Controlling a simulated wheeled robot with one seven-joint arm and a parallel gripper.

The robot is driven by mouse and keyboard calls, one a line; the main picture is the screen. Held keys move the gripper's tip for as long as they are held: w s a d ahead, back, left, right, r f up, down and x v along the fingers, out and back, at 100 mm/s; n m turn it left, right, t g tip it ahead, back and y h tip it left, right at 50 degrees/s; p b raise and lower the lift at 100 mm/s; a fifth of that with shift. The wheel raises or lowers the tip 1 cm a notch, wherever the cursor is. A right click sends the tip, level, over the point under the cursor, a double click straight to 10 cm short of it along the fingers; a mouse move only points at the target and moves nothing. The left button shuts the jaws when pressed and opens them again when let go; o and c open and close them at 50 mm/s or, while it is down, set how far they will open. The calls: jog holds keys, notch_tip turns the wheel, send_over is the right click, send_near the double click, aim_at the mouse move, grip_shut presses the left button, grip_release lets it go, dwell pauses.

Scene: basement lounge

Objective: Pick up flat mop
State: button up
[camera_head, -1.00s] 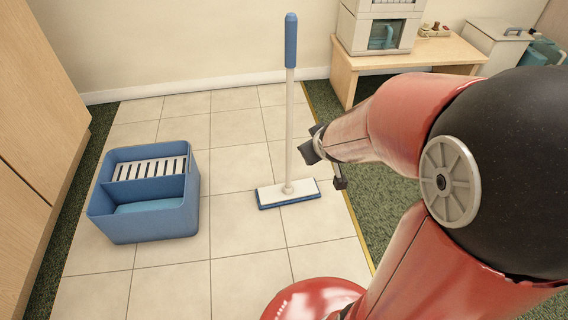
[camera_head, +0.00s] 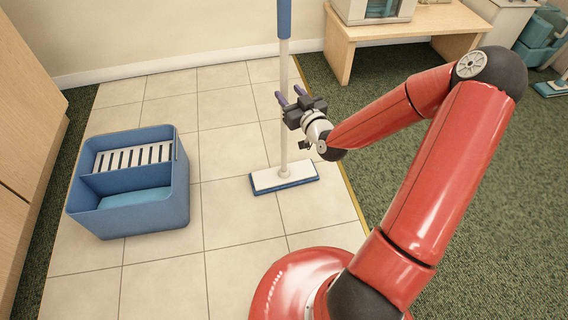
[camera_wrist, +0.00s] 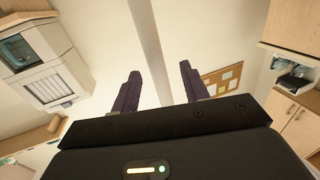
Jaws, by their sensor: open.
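The flat mop (camera_head: 284,140) stands upright on the tiled floor, with a white pole, a blue grip (camera_head: 284,18) at the top and a white head with blue edging (camera_head: 284,178). My gripper (camera_head: 289,95) is open in the head view, right at the middle of the pole. In the wrist view the pole (camera_wrist: 150,50) runs between the two dark fingers of my gripper (camera_wrist: 162,88), with a gap on each side. I cannot tell whether the pole is fully within the fingers' depth.
A blue bucket (camera_head: 130,218) with a white slatted wringer stands to the left of the mop. A wooden bench (camera_head: 395,30) stands at the back right. Green carpet (camera_head: 500,190) lies right of the tiles. Wooden cabinets (camera_head: 25,110) line the left side.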

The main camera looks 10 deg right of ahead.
aim_at(286, 87)
jog(key=x, duration=0.5)
jog(key=shift+d, duration=0.25)
grip_shut()
jog(key=shift+r, duration=0.1)
